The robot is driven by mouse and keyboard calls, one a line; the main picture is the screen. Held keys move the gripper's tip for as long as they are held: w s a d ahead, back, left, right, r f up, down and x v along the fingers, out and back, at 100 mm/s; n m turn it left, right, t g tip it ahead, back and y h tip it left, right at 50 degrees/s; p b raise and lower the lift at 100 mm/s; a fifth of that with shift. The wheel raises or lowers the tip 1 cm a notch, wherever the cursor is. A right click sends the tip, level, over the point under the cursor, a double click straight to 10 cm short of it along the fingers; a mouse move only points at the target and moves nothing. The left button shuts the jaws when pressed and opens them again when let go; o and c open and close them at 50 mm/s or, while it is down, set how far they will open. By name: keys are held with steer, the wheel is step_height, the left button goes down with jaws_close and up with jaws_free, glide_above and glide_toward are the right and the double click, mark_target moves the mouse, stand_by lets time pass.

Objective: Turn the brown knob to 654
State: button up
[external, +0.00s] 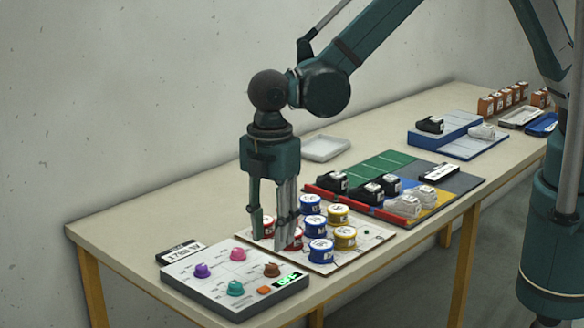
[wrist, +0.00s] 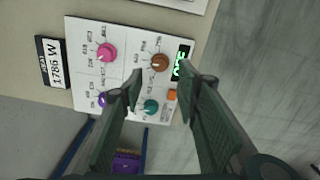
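The brown knob (external: 272,270) sits on the grey control panel at the near left of the table. In the wrist view the brown knob (wrist: 160,62) is on the panel's upper right, beside a black display with green digits (wrist: 181,66); I cannot read the digits surely. The panel (external: 220,297) also carries pink (external: 238,254), purple (external: 202,271) and teal (external: 235,288) knobs and an orange button (external: 263,290). My gripper (external: 267,246) points down above and behind the panel in the external view. Its fingers (wrist: 163,88) are apart and empty, not touching the brown knob.
A board with blue, red and yellow tins (external: 320,250) lies right behind the panel. Shoes (external: 404,206) stand on a coloured mat beyond it. A label plate (external: 178,251) lies at the panel's left. A white tray (external: 325,148) is farther back.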

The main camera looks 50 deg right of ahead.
mark_target(272, 266)
steer(key=shift+f, duration=3.3)
steer(key=c, duration=0.9)
